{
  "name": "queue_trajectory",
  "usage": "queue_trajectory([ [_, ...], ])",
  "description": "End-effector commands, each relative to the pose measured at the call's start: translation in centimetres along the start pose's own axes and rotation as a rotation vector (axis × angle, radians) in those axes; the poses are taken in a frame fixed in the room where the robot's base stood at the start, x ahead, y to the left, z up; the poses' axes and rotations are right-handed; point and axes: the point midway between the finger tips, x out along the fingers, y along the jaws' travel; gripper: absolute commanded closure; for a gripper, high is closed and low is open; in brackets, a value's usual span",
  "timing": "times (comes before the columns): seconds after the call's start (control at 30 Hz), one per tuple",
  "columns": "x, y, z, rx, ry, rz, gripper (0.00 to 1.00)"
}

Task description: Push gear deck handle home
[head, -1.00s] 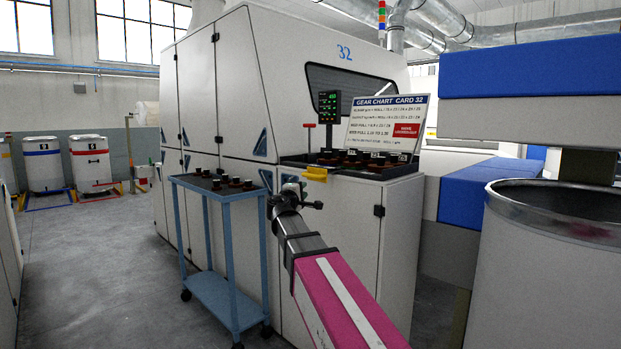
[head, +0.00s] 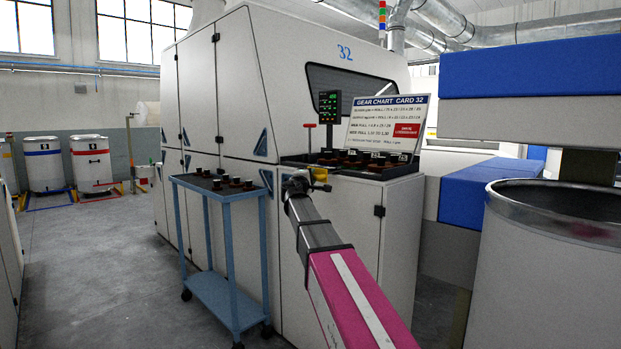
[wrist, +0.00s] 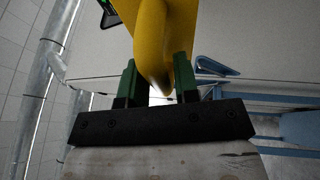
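The yellow handle (head: 320,175) sticks out from the front of the gear deck (head: 374,172), a dark tray on top of the white card machine. My gripper (head: 312,181) is at this handle and partly covers it in the head view. In the wrist view the yellow handle (wrist: 154,45) comes down from the top, and its rounded, narrowing end lies between my gripper's two green fingers (wrist: 157,85). The fingers stand close along its sides. Whether they press on it I cannot tell. A light gap shows below the handle's end.
A blue trolley (head: 219,182) with several dark gears stands left of my arm, close to the machine. A red T-shaped handle (head: 310,127) rises near the deck's left end. A chart board (head: 388,121) stands behind. A large can (head: 545,270) is at right. Floor at left is clear.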

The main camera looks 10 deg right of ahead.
Motion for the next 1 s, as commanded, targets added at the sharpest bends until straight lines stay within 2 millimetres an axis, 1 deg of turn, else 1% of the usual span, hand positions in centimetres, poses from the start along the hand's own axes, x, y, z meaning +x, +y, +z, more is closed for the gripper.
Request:
queue_trajectory([
  [0.23, 0.1, 0.0, 0.0, 0.0, 0.0, 0.0, 0.71],
  [0.27, 0.1, 0.0, 0.0, 0.0, 0.0, 0.0, 0.74],
  [0.3, 0.1, 0.0, 0.0, 0.0, 0.0, 0.0, 0.88],
  [0.33, 0.1, 0.0, 0.0, 0.0, 0.0, 0.0, 0.97],
  [0.37, 0.1, 0.0, 0.0, 0.0, 0.0, 0.0, 1.0],
  [0.53, 0.3, 0.0, 0.1, 0.0, -0.001, 0.0, 1.0],
  [0.63, 1.1, -0.2, 0.3, 0.0, -0.002, 0.0, 1.0],
  [0.77, 3.2, -0.6, 1.1, -0.001, -0.003, -0.001, 1.0],
  [0.9, 5.8, -1.0, 2.2, -0.001, -0.003, 0.0, 1.0],
  [1.0, 6.6, -1.2, 2.6, -0.001, -0.003, 0.0, 1.0],
])
